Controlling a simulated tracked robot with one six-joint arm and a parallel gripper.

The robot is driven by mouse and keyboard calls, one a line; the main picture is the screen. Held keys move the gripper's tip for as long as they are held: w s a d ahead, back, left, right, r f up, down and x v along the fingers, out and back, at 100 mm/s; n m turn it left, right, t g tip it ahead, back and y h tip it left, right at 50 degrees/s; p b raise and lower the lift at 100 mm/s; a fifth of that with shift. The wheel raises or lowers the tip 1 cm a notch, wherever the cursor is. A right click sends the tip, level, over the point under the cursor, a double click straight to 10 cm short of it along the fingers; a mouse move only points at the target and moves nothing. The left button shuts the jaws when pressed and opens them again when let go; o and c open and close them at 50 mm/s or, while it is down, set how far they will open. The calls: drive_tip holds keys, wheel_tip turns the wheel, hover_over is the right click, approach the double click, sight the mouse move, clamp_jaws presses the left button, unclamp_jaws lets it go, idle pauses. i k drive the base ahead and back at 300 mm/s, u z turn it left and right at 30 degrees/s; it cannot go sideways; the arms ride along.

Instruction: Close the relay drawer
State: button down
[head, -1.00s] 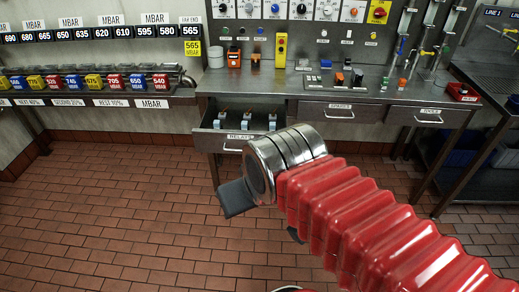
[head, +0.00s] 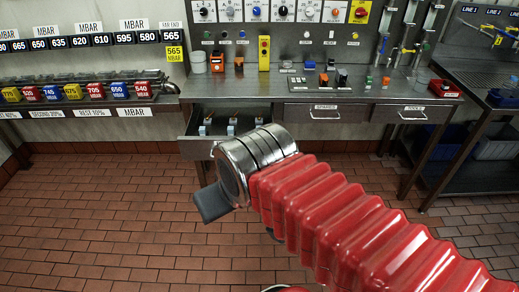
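The relay drawer (head: 194,149) is open under the left end of the steel bench. Several small blue-and-white relays (head: 205,127) stand in it. Its right front and label are hidden behind my arm's chrome wrist. My gripper (head: 240,216) is in front of the drawer in the picture, below and left of the wrist. One dark finger (head: 211,203) shows, and a small dark part peeks out under the red sleeve. The rest is hidden, so its opening cannot be told. I see no contact with the drawer.
The spares drawer (head: 324,113) and another labelled drawer (head: 411,115) are shut in the bench (head: 270,89). A left shelf holds coloured numbered blocks (head: 88,91). A side table (head: 470,104) with bins stands right. The brick-tiled floor (head: 105,215) is clear.

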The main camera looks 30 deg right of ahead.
sight(192, 147)
drive_tip(key=i, duration=0.9)
drive_tip(key=u, duration=0.05)
